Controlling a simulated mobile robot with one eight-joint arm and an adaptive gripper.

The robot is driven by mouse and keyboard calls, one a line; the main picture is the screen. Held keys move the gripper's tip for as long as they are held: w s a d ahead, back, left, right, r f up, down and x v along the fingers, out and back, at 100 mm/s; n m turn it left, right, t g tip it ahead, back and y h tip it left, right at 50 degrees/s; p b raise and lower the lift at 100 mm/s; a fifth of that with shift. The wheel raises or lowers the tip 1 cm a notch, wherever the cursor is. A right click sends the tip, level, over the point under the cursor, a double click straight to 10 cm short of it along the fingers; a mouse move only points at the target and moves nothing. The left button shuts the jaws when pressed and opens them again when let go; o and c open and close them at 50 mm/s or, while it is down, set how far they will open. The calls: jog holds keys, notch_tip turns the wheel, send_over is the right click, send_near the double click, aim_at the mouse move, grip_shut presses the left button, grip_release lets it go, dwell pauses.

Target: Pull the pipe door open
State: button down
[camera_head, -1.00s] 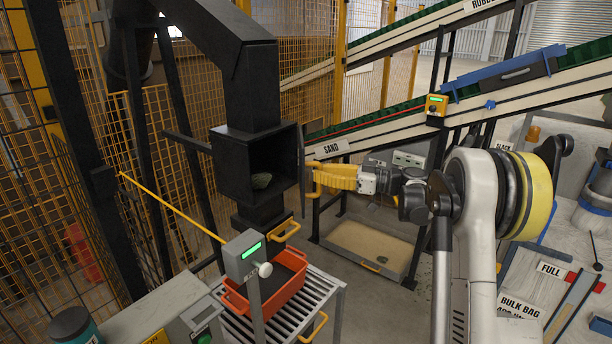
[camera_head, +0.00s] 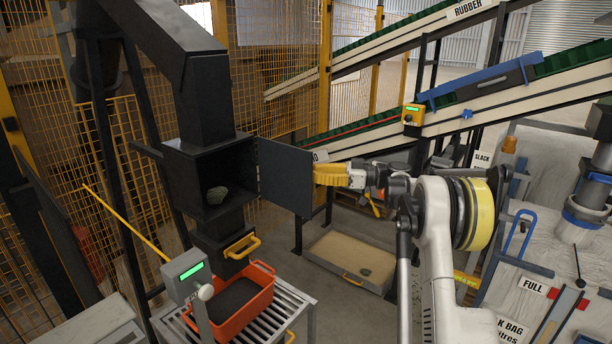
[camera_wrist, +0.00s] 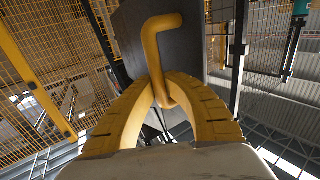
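The pipe door (camera_head: 284,178) is a dark flat panel hinged at the right edge of the black pipe box (camera_head: 178,178). It stands swung wide out to the right, and the box's front opening is uncovered. My gripper (camera_head: 322,174) is at the door's right edge. In the wrist view, its yellow ribbed fingers (camera_wrist: 162,92) close around the lower end of the yellow door handle (camera_wrist: 150,50), with the dark door panel behind. The handle is hidden behind the fingers in the head view.
A yellow-handled drawer (camera_head: 241,246) sits below the box, above an orange tub (camera_head: 232,318) on a roller stand (camera_head: 285,325). A control post (camera_head: 186,272) stands left of the tub. A sand tray (camera_head: 345,258) lies on the floor. Conveyors run behind the door.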

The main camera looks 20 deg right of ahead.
jog(key=shift+w+d+f+n+g+y, duration=0.15)
jog(key=shift+w+d+n+g, duration=0.1)
jog(key=shift+d, duration=0.15)
jog(key=shift+w+d+r+n+g+y, duration=0.1)
jog(key=shift+d+n+g+y, duration=0.05)
jog(key=shift+d+g, duration=0.15)
jog(key=shift+d, duration=0.1)
jog(key=c, duration=1.7)
grip_release()
jog(key=shift+c, duration=0.2)
jog(key=o, duration=0.3)
jog(key=shift+s+d, duration=0.2)
jog(key=shift+d, duration=0.2)
jog(key=v, duration=1.1)
jog(key=shift+s+d, duration=0.1)
jog(key=shift+d, duration=0.05)
